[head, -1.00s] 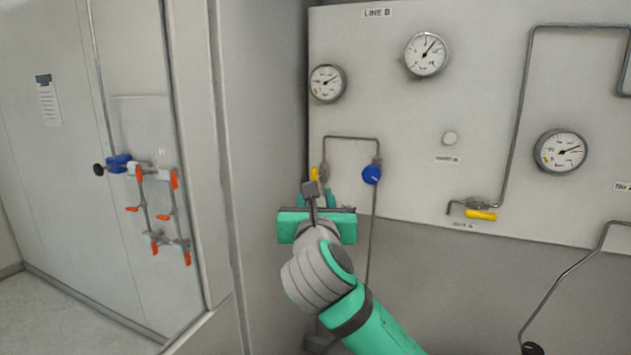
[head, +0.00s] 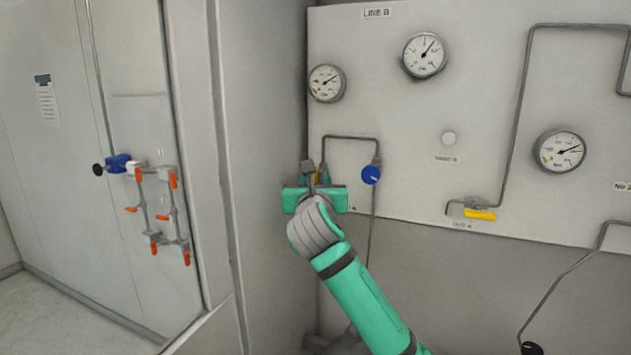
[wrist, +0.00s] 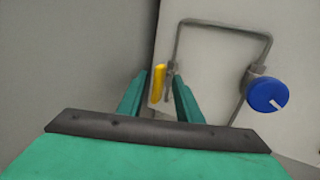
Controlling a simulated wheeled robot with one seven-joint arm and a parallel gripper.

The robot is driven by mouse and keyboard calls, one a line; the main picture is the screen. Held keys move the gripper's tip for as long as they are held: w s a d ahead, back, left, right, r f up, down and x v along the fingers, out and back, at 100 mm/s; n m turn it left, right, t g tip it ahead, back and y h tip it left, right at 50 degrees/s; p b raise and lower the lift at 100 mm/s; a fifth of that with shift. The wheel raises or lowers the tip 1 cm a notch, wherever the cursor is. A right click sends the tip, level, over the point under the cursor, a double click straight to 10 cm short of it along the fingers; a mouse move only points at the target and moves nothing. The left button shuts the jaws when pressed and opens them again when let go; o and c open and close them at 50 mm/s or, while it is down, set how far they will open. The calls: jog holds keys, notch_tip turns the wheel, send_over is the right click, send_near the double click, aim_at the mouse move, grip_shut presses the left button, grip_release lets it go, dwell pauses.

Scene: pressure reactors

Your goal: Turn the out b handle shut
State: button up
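The yellow handle (wrist: 158,82) on the left leg of the bent pipe stands upright in the wrist view. I take it for the out b handle; its label is not readable. My gripper (wrist: 161,90) is open, with one green finger on each side of the handle's lower end. The fingers look apart from the handle, and its exact depth between them is unclear. In the head view my gripper (head: 315,173) covers most of the handle, and only a sliver of yellow (head: 318,177) shows between the fingers.
A blue knob (head: 371,174) sits on the pipe's right leg, close to my gripper. A grey side wall (head: 265,150) stands close on the left. Another yellow handle (head: 480,215), labelled OUT A, lies level further right. Gauges (head: 425,55) are mounted above.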

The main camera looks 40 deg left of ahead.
grip_shut()
